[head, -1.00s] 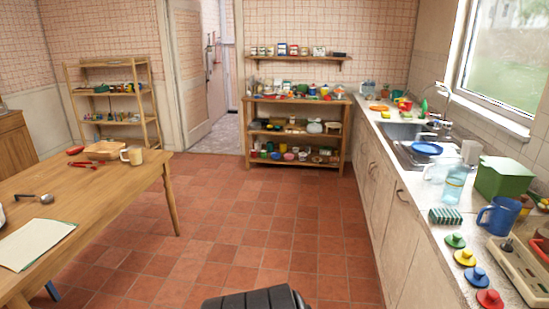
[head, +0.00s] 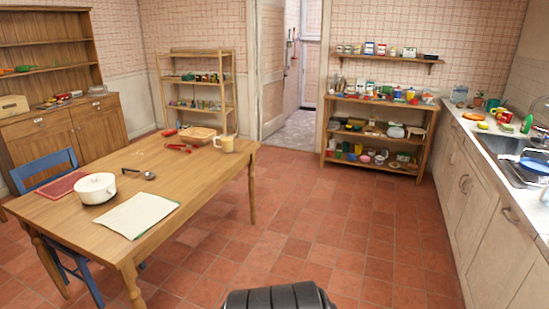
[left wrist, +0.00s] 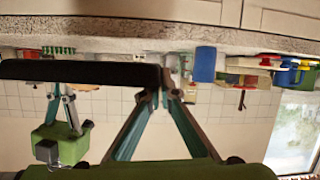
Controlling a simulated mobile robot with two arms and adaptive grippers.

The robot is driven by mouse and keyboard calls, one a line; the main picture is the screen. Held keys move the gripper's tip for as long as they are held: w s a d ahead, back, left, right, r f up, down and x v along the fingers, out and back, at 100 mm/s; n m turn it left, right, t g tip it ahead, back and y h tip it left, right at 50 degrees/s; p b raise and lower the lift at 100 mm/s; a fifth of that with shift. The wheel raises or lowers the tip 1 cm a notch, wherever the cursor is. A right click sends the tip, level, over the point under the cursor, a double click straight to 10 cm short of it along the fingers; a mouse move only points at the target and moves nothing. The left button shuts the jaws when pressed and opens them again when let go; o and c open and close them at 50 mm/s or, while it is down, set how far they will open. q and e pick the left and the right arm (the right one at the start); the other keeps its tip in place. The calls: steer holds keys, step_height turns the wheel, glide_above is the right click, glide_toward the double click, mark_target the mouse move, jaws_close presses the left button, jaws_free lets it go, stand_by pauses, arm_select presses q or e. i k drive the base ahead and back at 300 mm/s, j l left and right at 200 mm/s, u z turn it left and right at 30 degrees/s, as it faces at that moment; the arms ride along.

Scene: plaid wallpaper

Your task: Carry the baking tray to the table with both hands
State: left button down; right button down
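The table (head: 196,185) is wooden and stands on the left of the head view. The baking tray (left wrist: 75,71) shows in the left wrist view, which is upside down, as a dark flat slab seen nearly edge-on. My left gripper (left wrist: 167,88) has its fingers together at the near end of the tray and appears shut on it. My right gripper (left wrist: 60,92) shows farther back at the left, its fingertips against the tray and partly hidden by it. Neither gripper nor the tray is clearly visible in the head view.
On the table are a white pot (head: 96,189), paper (head: 138,214), a ladle (head: 139,173), a wooden board (head: 197,134) and a mug (head: 228,144). The table's front right part is bare. A blue chair (head: 47,168) stands behind it. Tiled floor (head: 330,215) between table and counter (head: 480,150) is clear.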

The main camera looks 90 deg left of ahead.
mark_target(197, 174)
steer(key=u, duration=3.65)
steer(key=i+l+u, duration=0.2)
steer(key=u, duration=0.15)
steer(key=i+l+u, duration=0.3)
steer(key=i+l, duration=0.4)
steer(key=l, duration=0.15)
steer(key=i+l, duration=0.45)
steer(key=l, duration=0.15)
steer(key=i+l, duration=0.4)
steer(key=l, duration=0.15)
steer(key=i+l, duration=0.4)
steer(key=l, duration=0.2)
steer(key=i+l, duration=0.4)
steer(key=l, duration=0.15)
